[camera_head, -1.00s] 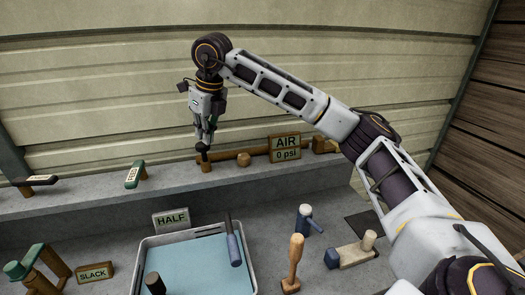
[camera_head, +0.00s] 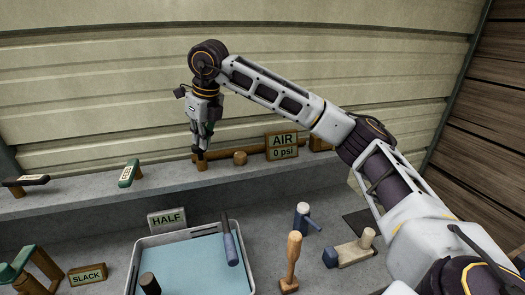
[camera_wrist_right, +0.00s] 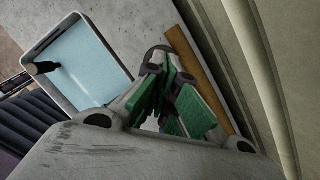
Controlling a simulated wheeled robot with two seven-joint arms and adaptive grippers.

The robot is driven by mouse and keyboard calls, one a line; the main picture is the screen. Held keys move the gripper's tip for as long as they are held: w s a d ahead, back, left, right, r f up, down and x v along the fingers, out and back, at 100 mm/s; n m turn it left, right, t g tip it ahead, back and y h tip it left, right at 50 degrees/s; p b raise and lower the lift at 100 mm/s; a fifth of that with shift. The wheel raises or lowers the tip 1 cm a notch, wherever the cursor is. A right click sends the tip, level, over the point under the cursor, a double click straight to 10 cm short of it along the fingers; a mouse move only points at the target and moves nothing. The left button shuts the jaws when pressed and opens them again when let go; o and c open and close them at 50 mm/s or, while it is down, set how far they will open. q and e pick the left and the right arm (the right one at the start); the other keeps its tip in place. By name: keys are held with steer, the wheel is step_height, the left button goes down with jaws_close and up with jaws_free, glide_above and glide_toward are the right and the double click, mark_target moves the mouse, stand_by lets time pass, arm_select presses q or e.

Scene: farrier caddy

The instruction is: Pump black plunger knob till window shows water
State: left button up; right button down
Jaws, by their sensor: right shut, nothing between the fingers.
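My right gripper (camera_head: 201,147) points down with its fingers closed, right over a short wooden post (camera_head: 201,164) at the left end of a wooden bar on the back ledge. A small dark part shows at the fingertips; I cannot tell whether it is a black knob or the fingertips themselves. In the right wrist view the gripper's fingers (camera_wrist_right: 168,85) hide what is under them. A dark round-topped cylinder (camera_head: 150,284) stands by the tray's front left corner. I cannot make out a window showing water. My left gripper is not in view.
The HALF sign (camera_head: 167,220) stands behind a grey tray (camera_head: 135,262) with a pale blue bottom; the SLACK sign (camera_head: 87,274) is at left. Several wooden-handled tools stand at right. The wall is close behind the ledge.

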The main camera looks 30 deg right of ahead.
steer(key=shift+f+b, duration=0.65)
steer(key=shift+f, duration=0.45)
steer(key=shift+r, duration=0.2)
steer(key=shift+r+p, duration=1.6)
steer(key=shift+r, duration=0.55)
steer(key=shift+f, duration=0.2)
steer(key=shift+f+b, duration=1.45)
steer(key=shift+f, duration=0.65)
steer(key=shift+r, duration=0.2)
steer(key=shift+r+p, duration=1.6)
steer(key=shift+r, duration=0.5)
